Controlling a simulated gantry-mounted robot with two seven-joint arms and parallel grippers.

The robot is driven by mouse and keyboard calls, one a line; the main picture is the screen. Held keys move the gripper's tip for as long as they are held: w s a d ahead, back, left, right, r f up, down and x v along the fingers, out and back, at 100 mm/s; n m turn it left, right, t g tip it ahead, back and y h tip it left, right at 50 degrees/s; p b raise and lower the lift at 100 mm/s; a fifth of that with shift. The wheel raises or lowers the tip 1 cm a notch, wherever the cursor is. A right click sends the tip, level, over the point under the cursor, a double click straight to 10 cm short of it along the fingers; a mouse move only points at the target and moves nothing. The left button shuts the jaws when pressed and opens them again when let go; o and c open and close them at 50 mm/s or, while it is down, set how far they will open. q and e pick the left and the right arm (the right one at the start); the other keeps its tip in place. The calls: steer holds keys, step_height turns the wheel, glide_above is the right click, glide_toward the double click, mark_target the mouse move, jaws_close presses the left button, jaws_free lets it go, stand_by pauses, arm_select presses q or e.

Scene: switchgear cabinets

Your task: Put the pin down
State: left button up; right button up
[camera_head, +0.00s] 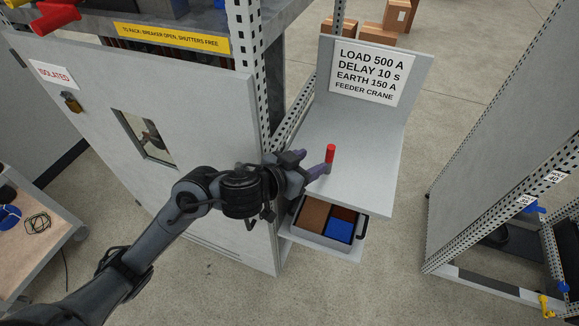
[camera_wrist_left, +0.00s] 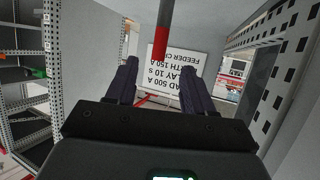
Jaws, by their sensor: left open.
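The pin (camera_head: 330,153) has a red upper end and appears upright over the grey shelf (camera_head: 365,185), under the feeder sign; its foot is partly hidden behind a finger. My left gripper (camera_head: 316,163) is right beside it, coming from the left. In the left wrist view, the pin (camera_wrist_left: 160,48) shows a red end and a grey shaft, in line with the gap between the spread fingers (camera_wrist_left: 160,64). The fingers are open, with space on both sides of the pin. I cannot tell whether the pin's foot touches the shelf. My right gripper is not in view.
A sign (camera_head: 367,72) stands at the shelf's back. A tray (camera_head: 296,232) with brown, dark red and blue compartments sits below the shelf's front edge. A cabinet door (camera_head: 190,110) stands left and a perforated frame (camera_head: 500,150) right. Free shelf surface lies right of the pin.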

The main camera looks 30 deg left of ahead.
arm_select(q)
steer(key=s+a+f+g+y, duration=0.1)
steer(key=s+f+g, duration=0.8)
steer(key=s+f, duration=1.4)
steer(key=s+y, duration=0.1)
steer(key=s, duration=0.2)
steer(key=shift+a+f+g, duration=0.2)
steer(key=shift+a+g, duration=0.1)
steer(key=shift+g, duration=0.1)
steer(key=shift+r, duration=0.1)
step_height(320, 180, up, 36)
steer(key=p, duration=3.6)
steer(key=shift+r+p, duration=0.25)
steer(key=shift+p, duration=0.05)
steer(key=shift+f, duration=0.1)
